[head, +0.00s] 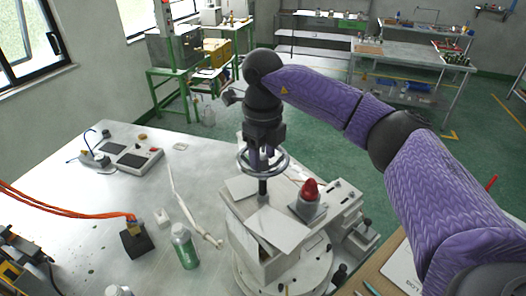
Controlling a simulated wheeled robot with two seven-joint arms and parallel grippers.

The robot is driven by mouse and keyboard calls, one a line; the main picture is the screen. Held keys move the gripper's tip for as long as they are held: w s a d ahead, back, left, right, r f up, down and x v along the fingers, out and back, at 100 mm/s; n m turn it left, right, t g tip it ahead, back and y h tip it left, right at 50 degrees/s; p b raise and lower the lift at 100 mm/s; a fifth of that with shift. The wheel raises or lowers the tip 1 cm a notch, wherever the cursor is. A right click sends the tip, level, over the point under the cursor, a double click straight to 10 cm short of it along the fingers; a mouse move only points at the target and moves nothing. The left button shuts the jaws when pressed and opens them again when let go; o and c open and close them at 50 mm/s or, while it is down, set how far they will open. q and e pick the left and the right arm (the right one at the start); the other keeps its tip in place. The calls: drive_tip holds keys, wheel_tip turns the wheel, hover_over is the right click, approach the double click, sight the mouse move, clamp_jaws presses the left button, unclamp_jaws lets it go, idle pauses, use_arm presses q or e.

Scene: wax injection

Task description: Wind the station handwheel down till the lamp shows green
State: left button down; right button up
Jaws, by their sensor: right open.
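The station (262,255) is a pale boxy machine on a round base near the middle of the table. Its silver handwheel (282,171) sits level on a dark upright shaft (263,188). The lamp (310,189) is a red dome on a grey mount, just right of the wheel; it shows red, not green. My right gripper (262,157) points down from above at the handwheel, with its open fingers at the wheel's middle. The arm and fingers hide part of the rim, and I cannot tell whether they touch it.
On the table, a green-labelled bottle (184,247) and a black block with orange cables (136,241) stand left of the station. A two-pad device (129,157) lies farther back left. A white notepad (401,268) lies at right. The left-middle tabletop is mostly clear.

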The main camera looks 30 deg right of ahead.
drive_tip(key=shift+f, duration=0.45)
clamp_jaws()
drive_tip(key=shift+n, duration=0.3)
drive_tip(key=n, duration=0.4)
drive_tip(key=shift+r+n+b, duration=0.1)
drive_tip(key=shift+n+b, duration=0.3)
drive_tip(key=shift+n, duration=1.9)
